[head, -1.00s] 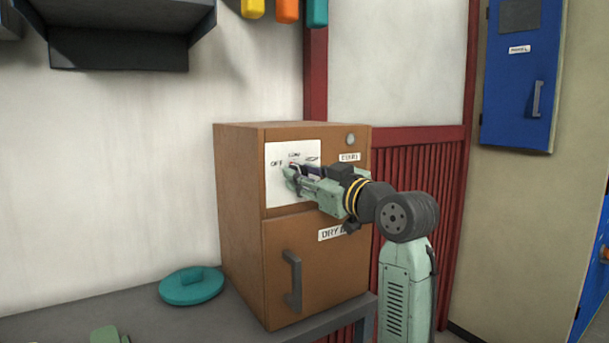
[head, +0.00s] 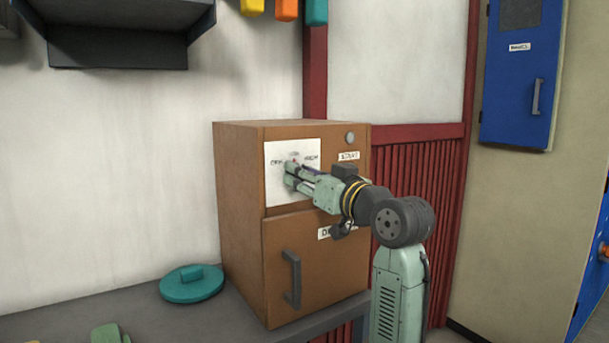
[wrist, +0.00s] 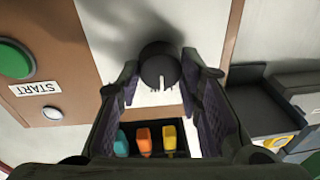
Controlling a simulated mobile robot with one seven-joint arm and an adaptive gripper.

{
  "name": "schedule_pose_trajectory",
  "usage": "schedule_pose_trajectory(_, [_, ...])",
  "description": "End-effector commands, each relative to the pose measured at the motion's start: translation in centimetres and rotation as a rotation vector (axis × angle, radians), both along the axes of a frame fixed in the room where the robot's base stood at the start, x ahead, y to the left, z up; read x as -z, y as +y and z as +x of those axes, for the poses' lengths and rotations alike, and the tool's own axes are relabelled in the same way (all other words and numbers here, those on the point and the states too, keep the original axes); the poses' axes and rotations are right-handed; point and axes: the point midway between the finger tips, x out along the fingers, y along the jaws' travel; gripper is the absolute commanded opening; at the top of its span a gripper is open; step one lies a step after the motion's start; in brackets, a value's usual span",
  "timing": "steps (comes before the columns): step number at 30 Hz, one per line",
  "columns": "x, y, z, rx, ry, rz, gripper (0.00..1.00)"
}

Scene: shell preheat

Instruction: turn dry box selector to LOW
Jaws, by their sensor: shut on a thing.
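The brown dry box (head: 240,215) stands on the bench with a white selector panel (head: 280,190) at its upper front. My gripper (head: 290,174) reaches the panel from the right and covers the selector in the head view. In the wrist view the selector is a round black knob (wrist: 160,66) between the two fingers of my gripper (wrist: 161,72), which is shut on it. A white pointer mark on the knob points down in that view, where START reads upside down. The panel's labels sit above the fingers in the head view, the middle one small and blurred.
A round button (head: 350,138) and a START label (head: 348,156) are right of the panel; the wrist view shows a green button (wrist: 14,58). A teal lid (head: 191,286) lies on the bench (head: 155,310). A dark shelf (head: 120,45) hangs at upper left.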

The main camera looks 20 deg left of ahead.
Motion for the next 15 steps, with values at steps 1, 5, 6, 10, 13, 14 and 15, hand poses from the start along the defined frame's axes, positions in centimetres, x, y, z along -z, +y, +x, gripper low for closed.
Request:
schedule_pose_trajectory(1, [0.00,-0.01,-0.01,0.000,0.000,0.000,0.05])
schedule_pose_trajectory(5, [-0.01,0.00,-0.01,0.000,-0.001,-0.001,0.34])
schedule_pose_trajectory(6, [-0.01,-0.01,-0.01,0.000,-0.001,-0.001,0.36])
schedule_pose_trajectory(10, [-0.01,-0.01,-0.01,0.000,-0.002,-0.001,0.45])
schedule_pose_trajectory(13, [-0.01,-0.01,-0.01,0.000,-0.002,-0.001,0.52])
schedule_pose_trajectory(14, [-0.02,-0.01,-0.01,0.000,-0.002,-0.001,0.53])
schedule_pose_trajectory(15, [-0.02,-0.01,-0.01,0.000,-0.002,-0.001,0.53])
